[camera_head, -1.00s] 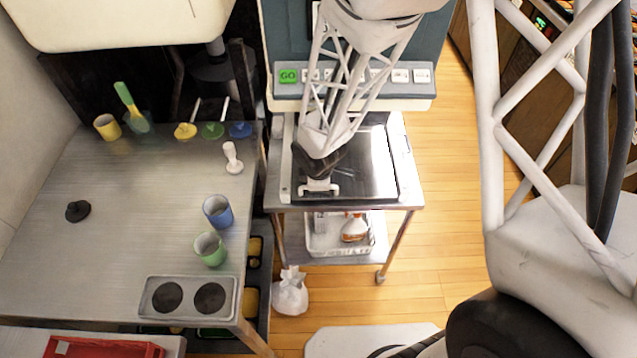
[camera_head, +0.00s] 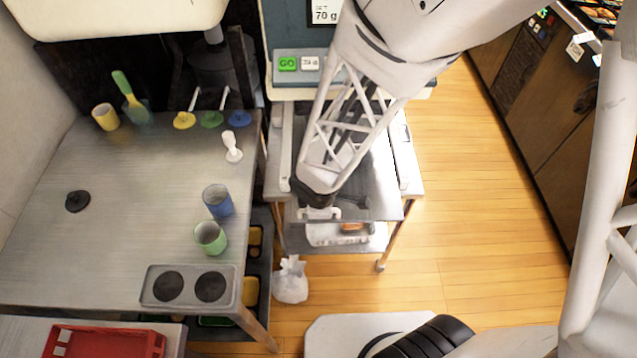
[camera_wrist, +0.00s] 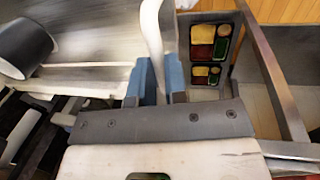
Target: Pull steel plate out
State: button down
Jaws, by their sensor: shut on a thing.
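The steel plate (camera_head: 375,207) is a grey sheet on the small cart below the machine, partly hidden by my arm. Its near edge sticks out past the front of the cart top. A white handle (camera_head: 325,214) sits at its near left edge. My gripper (camera_wrist: 160,80) is shut on this handle. In the wrist view the white handle (camera_wrist: 153,30) rises between the two blue fingers. In the head view the fingers are mostly hidden by the wrist.
A steel table (camera_head: 120,210) stands to the left, with a blue cup (camera_head: 218,201) and a green cup (camera_head: 210,238) near its right edge. A white bag (camera_head: 290,280) lies on the floor. The wooden floor right of the cart is clear.

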jog(key=s, duration=1.4)
jog(key=c, duration=1.1)
grip_release()
jog(key=shift+s, duration=0.1)
jog(key=shift+c, duration=0.2)
jog(key=shift+r, duration=0.15)
notch_tip(320, 180, up, 7)
jog(key=s, duration=0.1)
jog(key=shift+s+r, duration=0.2)
jog(key=shift+s, duration=0.05)
jog(key=shift+r, duration=0.1)
